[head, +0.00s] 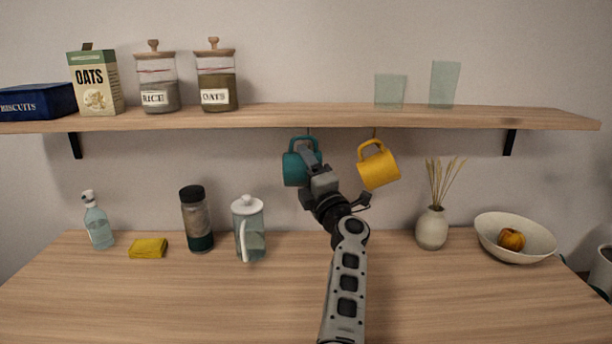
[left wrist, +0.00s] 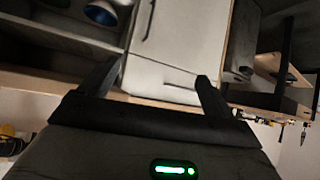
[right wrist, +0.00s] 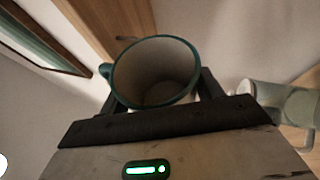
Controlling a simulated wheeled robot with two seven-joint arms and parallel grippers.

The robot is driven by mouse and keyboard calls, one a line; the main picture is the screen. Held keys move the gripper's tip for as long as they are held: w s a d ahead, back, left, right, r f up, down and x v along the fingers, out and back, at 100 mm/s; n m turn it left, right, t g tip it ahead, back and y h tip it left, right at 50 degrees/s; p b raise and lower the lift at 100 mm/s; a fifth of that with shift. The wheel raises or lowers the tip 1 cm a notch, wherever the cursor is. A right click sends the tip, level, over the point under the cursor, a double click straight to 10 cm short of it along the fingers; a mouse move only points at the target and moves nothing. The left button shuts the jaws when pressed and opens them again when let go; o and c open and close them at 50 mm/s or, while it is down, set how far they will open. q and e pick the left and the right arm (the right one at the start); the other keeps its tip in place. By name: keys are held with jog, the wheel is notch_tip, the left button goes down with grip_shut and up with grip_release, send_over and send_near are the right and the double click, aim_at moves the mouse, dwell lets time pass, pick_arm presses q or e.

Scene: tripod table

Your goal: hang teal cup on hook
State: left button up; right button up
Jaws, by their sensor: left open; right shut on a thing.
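The teal cup (head: 291,169) is held up just under the shelf, its handle at the top near a hook (head: 308,131). I cannot tell whether the handle is on the hook. My right gripper (head: 308,160) is shut on the cup and partly covers it. In the right wrist view the teal cup (right wrist: 157,75) sits between the fingers of my right gripper (right wrist: 160,98), its open mouth facing the camera. My left gripper (left wrist: 152,85) is open and empty in the left wrist view, away from the table.
A yellow mug (head: 378,168) hangs from a hook to the right of the teal cup. The wooden shelf (head: 300,116) runs above, with jars and glasses.

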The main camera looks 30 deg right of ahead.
jog(key=shift+w+d+f+b, duration=0.15)
jog(key=shift+w+d+b, duration=0.3)
jog(key=shift+w+b, duration=0.25)
jog(key=shift+w+d, duration=0.1)
jog(key=shift+d+r+b, duration=0.25)
jog(key=shift+r+b, duration=0.25)
jog(key=shift+r, duration=0.05)
jog(key=shift+f, duration=0.1)
pick_arm(q)
jog(key=shift+s+d+f, duration=0.1)
jog(key=shift+s+f, duration=0.25)
jog(key=shift+f, duration=0.05)
pick_arm(e)
jog(key=shift+f, duration=0.25)
jog(key=shift+w, duration=0.1)
pick_arm(q)
jog(key=shift+w+r, duration=0.1)
jog(key=shift+w, duration=0.1)
